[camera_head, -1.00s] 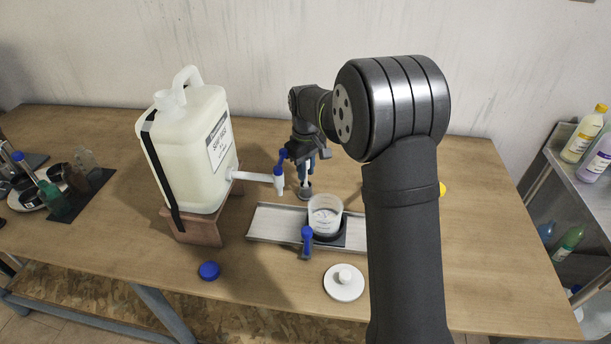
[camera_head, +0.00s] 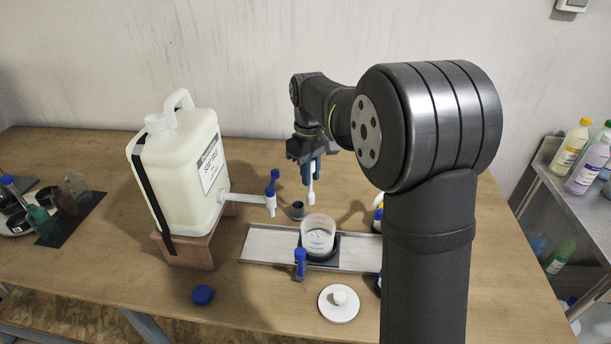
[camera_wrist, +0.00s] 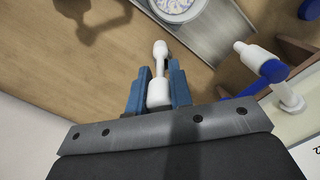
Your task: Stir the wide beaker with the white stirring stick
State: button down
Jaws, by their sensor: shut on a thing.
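The wide beaker (camera_head: 318,238) is a clear, wide-mouthed cup with graduation marks. It stands upright on a dark square pad on the metal tray, and part of it shows at the top of the wrist view (camera_wrist: 180,6). The white stirring stick (camera_wrist: 160,62) is held in my gripper (camera_wrist: 158,92), whose blue fingers are shut on its thick end. The stick (camera_head: 311,188) hangs about upright in the head view, above and behind the beaker and apart from it. My gripper (camera_head: 312,168) is above the far side of the tray.
A large white canister (camera_head: 185,180) stands on a wooden block at left, its spout and blue tap (camera_head: 272,185) reaching toward the tray (camera_head: 265,245). A small dark holder (camera_head: 298,210) stands behind the tray. A blue-topped item (camera_head: 300,262), white lid (camera_head: 339,303) and blue cap (camera_head: 203,295) lie in front.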

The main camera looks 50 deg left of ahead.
jog(key=s+d+r, duration=0.3)
jog(key=d+r, duration=0.2)
jog(key=d, duration=0.2)
notch_tip(320, 180, down, 11)
jog(key=shift+s+a+f+h, duration=0.2)
jog(key=shift+h, duration=0.1)
dwell(0.5)
dwell(0.4)
